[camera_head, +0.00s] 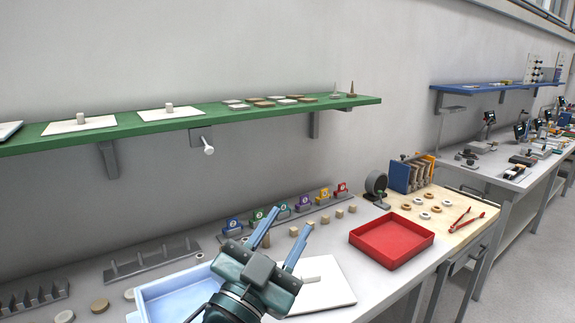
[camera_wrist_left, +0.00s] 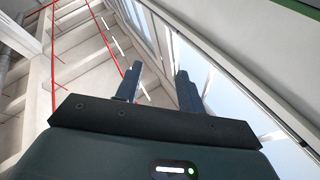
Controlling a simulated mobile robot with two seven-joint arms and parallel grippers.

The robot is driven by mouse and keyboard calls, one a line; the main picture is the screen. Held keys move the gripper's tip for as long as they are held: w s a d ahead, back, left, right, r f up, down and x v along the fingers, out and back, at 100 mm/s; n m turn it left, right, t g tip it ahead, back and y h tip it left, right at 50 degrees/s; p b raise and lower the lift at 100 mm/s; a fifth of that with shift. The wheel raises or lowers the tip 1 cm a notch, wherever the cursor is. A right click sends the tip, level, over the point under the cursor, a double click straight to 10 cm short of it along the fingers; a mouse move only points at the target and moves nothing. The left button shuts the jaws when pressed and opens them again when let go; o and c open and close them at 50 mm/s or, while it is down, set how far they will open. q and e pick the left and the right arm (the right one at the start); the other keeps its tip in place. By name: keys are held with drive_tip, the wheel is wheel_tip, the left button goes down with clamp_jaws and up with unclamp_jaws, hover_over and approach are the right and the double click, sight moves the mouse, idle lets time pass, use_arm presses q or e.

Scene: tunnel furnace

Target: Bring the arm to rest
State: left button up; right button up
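My left gripper (camera_head: 278,243) comes in at the bottom of the head view, above the workbench. Its two blue fingers stand well apart with nothing between them, so it is open and empty. In the left wrist view the same fingers (camera_wrist_left: 160,88) are spread against the ceiling, windows and wall, with no object near them. In the head view the gripper covers part of a light blue tray (camera_head: 160,292) and a white board (camera_head: 335,290) on the bench. I cannot tell its exact height above them. My right gripper is in neither view.
A green shelf (camera_head: 215,118) runs along the wall above the bench. Coloured numbered holders (camera_head: 282,211) and a pegged rack (camera_head: 153,258) stand behind. A blue shelf (camera_head: 480,88) hangs farther right.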

use_arm(q)
drive_tip(key=s+a+f+n+g+y, duration=0.4)
drive_tip(key=a+f, duration=0.3)
drive_tip(key=f, duration=0.4)
drive_tip(key=s+a+f+n+g+y, duration=0.1)
drive_tip(key=a+f+n+g+y, duration=0.35)
drive_tip(key=f, duration=0.65)
drive_tip(key=s+a+f+g+y, duration=0.1)
drive_tip(key=s+a+f+g, duration=0.35)
drive_tip(key=s, duration=0.45)
drive_tip(key=s+a+f+g+y, duration=0.25)
drive_tip(key=s+a+f, duration=0.3)
drive_tip(key=s, duration=0.35)
drive_tip(key=w+d+f+t+h+b, duration=0.3)
drive_tip(key=w+d+f+t, duration=0.3)
drive_tip(key=f, duration=0.5)
drive_tip(key=shift+w+d+f+m+h+b, duration=0.15)
drive_tip(key=shift+d+m+h+b, duration=0.35)
drive_tip(key=shift+d, duration=0.4)
